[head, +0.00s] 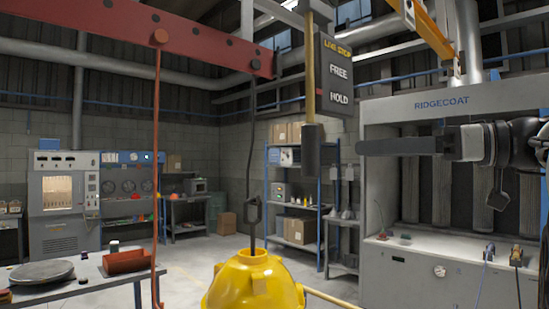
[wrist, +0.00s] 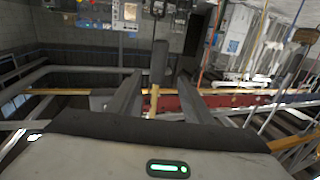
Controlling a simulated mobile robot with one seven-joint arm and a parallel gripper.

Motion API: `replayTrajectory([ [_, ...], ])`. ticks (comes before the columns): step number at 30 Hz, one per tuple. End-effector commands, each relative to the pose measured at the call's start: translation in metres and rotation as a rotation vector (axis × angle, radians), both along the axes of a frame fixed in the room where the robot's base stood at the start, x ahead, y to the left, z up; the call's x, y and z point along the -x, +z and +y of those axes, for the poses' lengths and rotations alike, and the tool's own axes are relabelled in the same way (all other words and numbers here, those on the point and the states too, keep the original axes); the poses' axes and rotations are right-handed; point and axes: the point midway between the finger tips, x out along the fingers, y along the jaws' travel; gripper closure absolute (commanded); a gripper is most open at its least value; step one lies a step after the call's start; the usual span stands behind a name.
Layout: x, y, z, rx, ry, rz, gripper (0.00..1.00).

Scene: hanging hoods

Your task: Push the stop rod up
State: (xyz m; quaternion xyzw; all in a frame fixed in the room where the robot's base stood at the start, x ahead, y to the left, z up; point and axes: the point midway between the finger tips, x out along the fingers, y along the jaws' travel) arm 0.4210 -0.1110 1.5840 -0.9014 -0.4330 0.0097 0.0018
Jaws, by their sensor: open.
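The stop rod (head: 310,62) is a yellow upright bar with a thick dark grip (head: 311,150) at its lower end. In the wrist view my gripper (wrist: 156,82) is open and empty. The dark grip (wrist: 160,62) shows between the two fingers, beyond the tips, with the yellow rod (wrist: 154,101) running below it in the picture.
A yellow hood (head: 253,285) hangs on a dark hook and line at the front centre. A red beam (head: 150,38) crosses the upper left, with a thin red rod hanging down. A grey RIDGECOAT booth (head: 440,103) stands behind my arm. A table (head: 85,290) is at the lower left.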

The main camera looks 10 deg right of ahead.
Motion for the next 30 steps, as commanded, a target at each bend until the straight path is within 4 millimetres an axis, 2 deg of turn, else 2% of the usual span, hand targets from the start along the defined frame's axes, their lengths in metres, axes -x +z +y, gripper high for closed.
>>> replayTrajectory([
  [1,0.001,0.006,-0.002,-0.003,-0.005,-0.014,0.54],
  [5,-0.005,0.009,0.005,-0.007,-0.004,-0.022,0.54],
  [21,-0.075,0.010,0.093,-0.006,-0.002,-0.019,0.54],
  [30,-0.103,0.008,0.126,-0.005,-0.004,-0.018,0.54],
])
